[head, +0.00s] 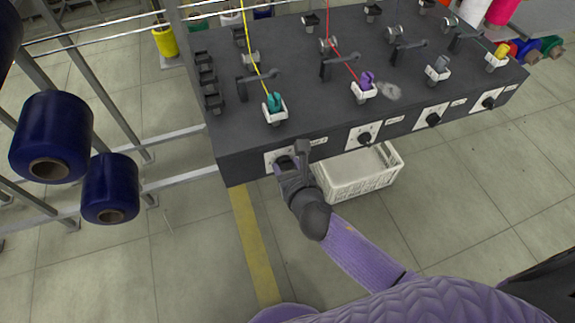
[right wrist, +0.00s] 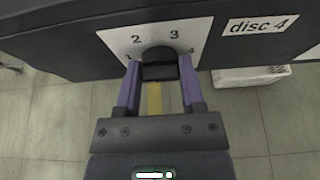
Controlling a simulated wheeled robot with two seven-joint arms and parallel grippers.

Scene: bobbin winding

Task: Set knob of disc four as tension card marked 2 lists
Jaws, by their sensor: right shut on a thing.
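The disc four knob (right wrist: 158,54) is dark and sits on a white dial plate (right wrist: 196,36) marked with 2, 3 and 4 in the right wrist view. A label reading "disc 4" (right wrist: 256,25) is to the right of the plate. My right gripper (right wrist: 159,80) is shut on the knob, with one finger on each side. In the head view my right gripper (head: 292,160) is at the leftmost dial on the machine's front face and hides most of that dial. Which number the knob points to cannot be told. No tension card is readable. My left gripper is not in view.
The dark machine box (head: 300,95) carries several thread guides, coloured bobbins and more front knobs, such as one at its middle (head: 364,137). A white crate (head: 358,175) stands on the floor beneath. Dark blue spools (head: 52,130) hang on the left.

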